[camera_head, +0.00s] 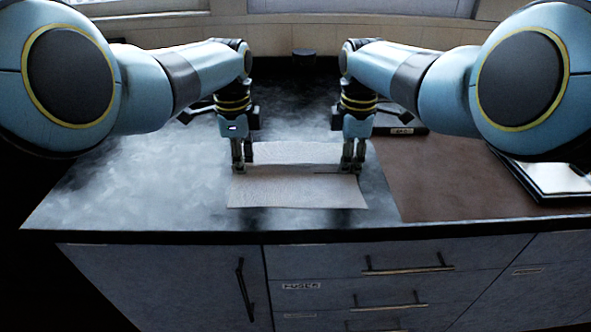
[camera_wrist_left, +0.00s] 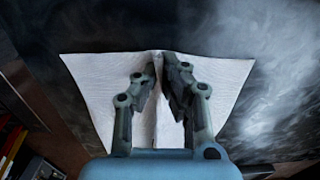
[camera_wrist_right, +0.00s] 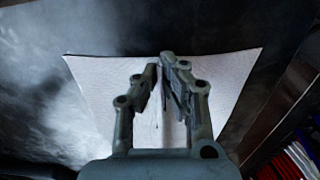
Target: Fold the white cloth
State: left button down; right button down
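The white cloth (camera_head: 296,191) lies on the counter with a raised crease running left to right across its middle. My left gripper (camera_head: 242,168) is at the crease's left end, and my right gripper (camera_head: 351,168) is at its right end. In the left wrist view the fingers (camera_wrist_left: 161,62) close on the ridge of cloth (camera_wrist_left: 222,78), with one half spread on each side. The right wrist view shows the same with the right fingers (camera_wrist_right: 162,64) and the cloth (camera_wrist_right: 226,78). The fingertips hide part of the pinched ridge.
A brown mat (camera_head: 440,180) lies right of the cloth, with a small dark labelled object (camera_head: 402,131) at its back edge. A white-topped item (camera_head: 560,177) is at the far right. The grey counter (camera_head: 140,185) is clear to the left. Drawers (camera_head: 400,265) are below.

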pick_arm(q)
jog(key=shift+s+f, duration=0.15)
pick_arm(e)
jog(key=shift+s, duration=0.1)
